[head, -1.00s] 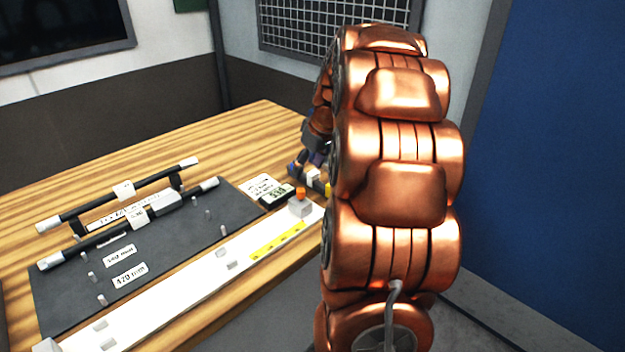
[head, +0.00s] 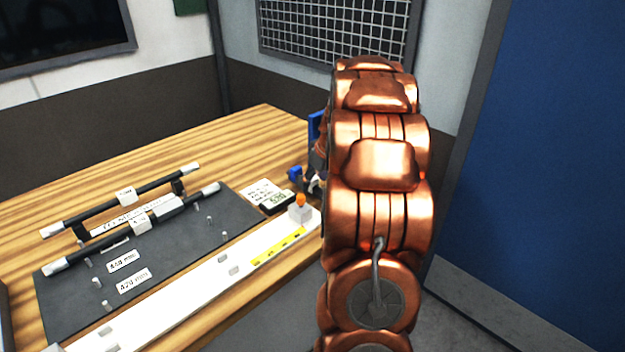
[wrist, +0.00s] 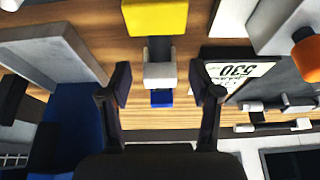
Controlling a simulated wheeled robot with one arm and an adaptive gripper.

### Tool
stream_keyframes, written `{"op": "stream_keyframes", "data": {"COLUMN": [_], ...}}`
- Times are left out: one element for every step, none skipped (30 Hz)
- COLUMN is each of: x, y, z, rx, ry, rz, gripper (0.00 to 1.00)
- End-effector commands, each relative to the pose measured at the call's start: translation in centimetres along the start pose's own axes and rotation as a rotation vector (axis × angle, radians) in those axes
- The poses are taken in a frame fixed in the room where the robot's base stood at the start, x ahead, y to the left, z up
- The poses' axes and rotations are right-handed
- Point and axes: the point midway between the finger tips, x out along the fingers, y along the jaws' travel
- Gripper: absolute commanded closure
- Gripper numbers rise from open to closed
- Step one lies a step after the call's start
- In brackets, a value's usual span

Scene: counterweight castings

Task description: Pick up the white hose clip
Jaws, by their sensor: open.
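The white hose clip (wrist: 160,74) shows in the wrist view as a pale block on a dark rod, between a yellow piece (wrist: 155,17) and a blue piece (wrist: 161,97). My gripper (wrist: 162,84) is open, with one finger to each side of the white clip and a gap on both sides. I cannot tell how far the fingertips are above the clip. In the head view my copper arm hides most of this spot; a blue piece (head: 295,173) shows beside the gripper.
A dark box with a 530 label (wrist: 238,75) lies close to the right finger. An orange knob (head: 301,199) tops a grey block on the white rail (head: 190,288). A blue bin-like object (wrist: 78,125) stands left.

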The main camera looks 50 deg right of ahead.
Motion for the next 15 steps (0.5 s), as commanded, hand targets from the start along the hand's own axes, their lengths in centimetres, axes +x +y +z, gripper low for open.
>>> {"op": "stream_keyframes", "data": {"x": [0.4, 0.56, 0.67, 0.69, 0.68, 0.66, 0.65, 0.63, 0.63, 0.63, 0.62, 0.61, 0.61, 0.61, 0.61], "y": [-0.07, -0.07, -0.06, -0.05, -0.04, -0.03, -0.02, -0.02, -0.02, -0.02, -0.01, -0.01, -0.01, -0.01, -0.01], "z": [0.07, 0.09, 0.09, 0.08, 0.08, 0.07, 0.06, 0.05, 0.05, 0.05, 0.04, 0.04, 0.04, 0.05, 0.05], "rx": [0.0, 0.0, 0.0, 0.0, 0.0, 0.0, 0.0, 0.0, 0.0, 0.0, 0.001, 0.0, 0.0, 0.001, 0.001], "ry": [-0.003, -0.003, -0.003, -0.002, -0.001, -0.001, -0.001, -0.001, -0.001, 0.0, 0.0, 0.0, 0.0, 0.0, 0.0], "rz": [-0.003, -0.002, -0.002, -0.001, -0.001, -0.001, 0.0, 0.0, 0.0, 0.0, 0.0, 0.0, 0.0, 0.0, 0.0], "gripper": [0.37, 0.37, 0.37, 0.37, 0.37, 0.37, 0.37, 0.37, 0.4, 0.43, 0.46, 0.5, 0.54, 0.57, 0.61]}}
